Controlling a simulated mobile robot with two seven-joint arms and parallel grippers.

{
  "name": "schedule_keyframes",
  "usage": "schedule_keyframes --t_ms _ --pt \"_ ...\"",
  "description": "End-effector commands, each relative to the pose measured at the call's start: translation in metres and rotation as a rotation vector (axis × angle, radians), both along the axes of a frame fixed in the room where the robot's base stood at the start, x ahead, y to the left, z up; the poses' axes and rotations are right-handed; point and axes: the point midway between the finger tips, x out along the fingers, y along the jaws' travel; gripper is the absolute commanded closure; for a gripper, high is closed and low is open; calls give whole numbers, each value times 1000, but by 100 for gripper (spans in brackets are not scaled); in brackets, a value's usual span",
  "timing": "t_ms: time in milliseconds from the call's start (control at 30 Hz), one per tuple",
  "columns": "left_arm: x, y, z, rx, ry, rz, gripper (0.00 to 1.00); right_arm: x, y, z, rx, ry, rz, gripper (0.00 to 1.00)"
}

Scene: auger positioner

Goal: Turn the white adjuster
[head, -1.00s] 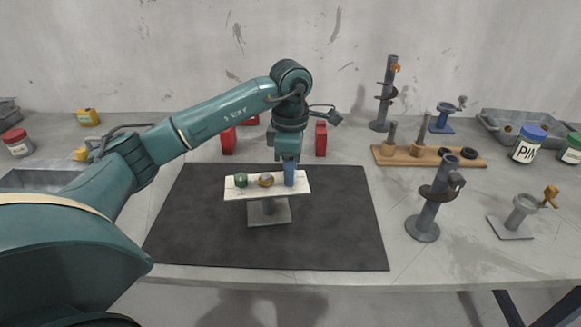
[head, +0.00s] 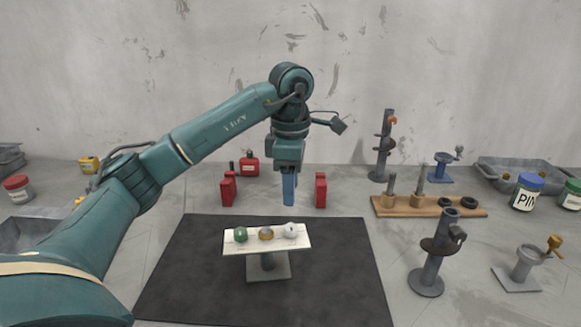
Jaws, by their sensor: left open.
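The white adjuster (head: 291,230) is a small round knob at the right end of a pale board on a grey stand. A brass-coloured adjuster (head: 266,233) sits in the middle of the board (head: 254,248) and a green one (head: 241,234) at its left end. My left gripper (head: 289,203) points down above the white adjuster, with a visible gap between them. It is open and holds nothing that I can see; its blue fingers overlap in this view. My right gripper is not in view.
The stand's foot (head: 281,272) rests on a dark mat (head: 195,279). Red blocks (head: 321,190) stand behind it. To the right are a grey auger post (head: 430,265), a wooden peg rack (head: 465,208) and a small crank stand (head: 520,270). The mat around the stand is clear.

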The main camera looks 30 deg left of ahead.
Motion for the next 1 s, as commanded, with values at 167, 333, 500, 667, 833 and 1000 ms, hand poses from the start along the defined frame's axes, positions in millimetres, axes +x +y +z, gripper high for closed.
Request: schedule_keyframes --t_ms 167,333,500,667,833,1000 --pt "0 1 29 1 -2 3 52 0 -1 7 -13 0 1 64" --pt "0 1 36 0 -1 3 52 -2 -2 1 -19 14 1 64" --pt "0 1 36 0 1 3 52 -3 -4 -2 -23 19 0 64" --pt "0 1 36 0 0 3 52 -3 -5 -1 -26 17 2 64" --pt "0 1 36 0 0 2 52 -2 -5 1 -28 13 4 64" --pt "0 1 36 0 0 2 52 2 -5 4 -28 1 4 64"
